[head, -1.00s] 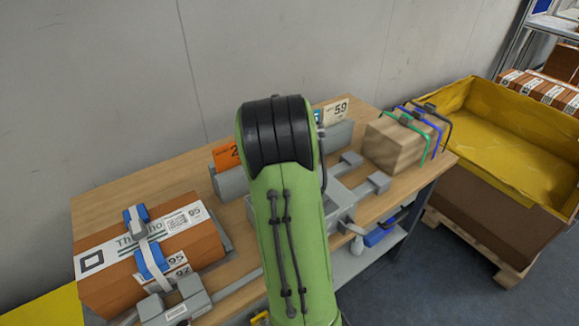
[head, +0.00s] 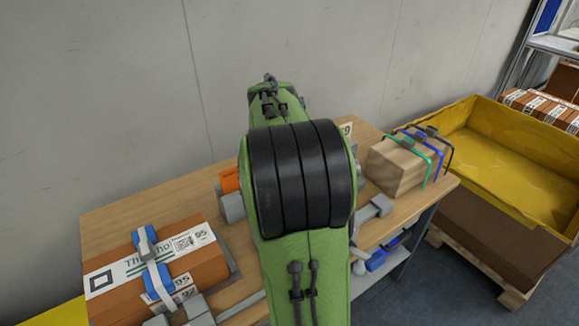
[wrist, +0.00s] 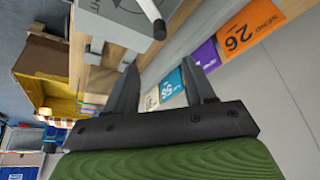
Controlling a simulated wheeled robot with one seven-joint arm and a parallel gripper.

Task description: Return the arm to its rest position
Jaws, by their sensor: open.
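My arm (head: 305,270) fills the middle of the head view, green with a black ribbed joint. Its upper part rises above the workbench's back edge. My gripper is hidden behind the arm in the head view. In the wrist view my gripper (wrist: 160,66) is open, its two dark fingers apart with nothing between them.
The wooden workbench (head: 130,215) carries an orange-brown labelled box (head: 205,265) at left, with a blue-and-grey strapped device (head: 150,255) on it. A strapped cardboard box (head: 395,168) stands at right. A yellow-lined bin (head: 490,150) stands beyond. The wall is behind the bench.

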